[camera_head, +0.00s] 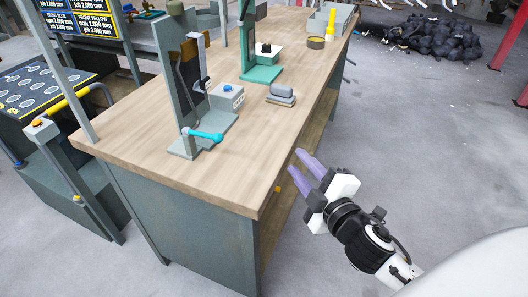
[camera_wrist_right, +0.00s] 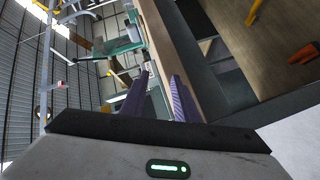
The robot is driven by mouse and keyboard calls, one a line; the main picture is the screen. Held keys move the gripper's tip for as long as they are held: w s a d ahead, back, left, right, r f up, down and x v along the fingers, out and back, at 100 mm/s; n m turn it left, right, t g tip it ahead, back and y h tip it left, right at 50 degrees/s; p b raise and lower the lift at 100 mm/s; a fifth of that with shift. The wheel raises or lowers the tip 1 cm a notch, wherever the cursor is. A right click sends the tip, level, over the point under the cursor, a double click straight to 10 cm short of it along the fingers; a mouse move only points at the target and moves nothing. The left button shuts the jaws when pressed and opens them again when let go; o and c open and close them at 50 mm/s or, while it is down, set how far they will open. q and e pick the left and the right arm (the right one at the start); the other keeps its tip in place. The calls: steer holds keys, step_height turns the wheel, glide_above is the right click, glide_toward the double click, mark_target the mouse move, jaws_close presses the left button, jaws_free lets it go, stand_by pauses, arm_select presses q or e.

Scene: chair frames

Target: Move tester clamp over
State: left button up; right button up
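A grey upright tester (camera_head: 188,90) stands near the front end of the wooden bench (camera_head: 240,165) in the head view. A clamp lever with a cyan handle (camera_head: 205,135) sticks out to the right low on its front. My right gripper (camera_head: 297,163) has two purple fingers and is beside the bench's right edge, apart from the tester and its handle. The fingers are apart, with nothing between them; they also show apart in the right wrist view (camera_wrist_right: 161,78). My left gripper is in neither view.
A grey box with a blue button (camera_head: 227,96) is beside the tester. A grey block (camera_head: 281,94) lies on the bench. The bench's front right corner is clear.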

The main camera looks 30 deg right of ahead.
mark_target(207, 136)
steer(key=w+a+r+n+t+y, duration=0.1)
steer(key=a+r+n+t+y, duration=0.15)
steer(key=r+n+y, duration=0.4)
steer(key=w+a+r+n+t+y, duration=0.1)
steer(key=a+r+n+y, duration=0.25)
steer(key=r+n, duration=0.5)
steer(key=a+f+n+g+y+b, duration=0.1)
steer(key=f+n+g, duration=0.5)
steer(key=n, duration=1.1)
steer(key=shift+w+a+g+y, duration=0.3)
steer(key=shift+a+g+y, duration=0.25)
steer(key=shift+a, duration=0.55)
steer(key=p+x, duration=0.1)
steer(key=x, duration=0.6)
steer(key=shift+w+a+f, duration=0.1)
steer(key=shift+w+a, duration=0.15)
steer(key=shift+w, duration=0.05)
steer(key=shift+c, duration=0.3)
steer(key=c, duration=0.5)
steer(key=shift+p, duration=0.3)
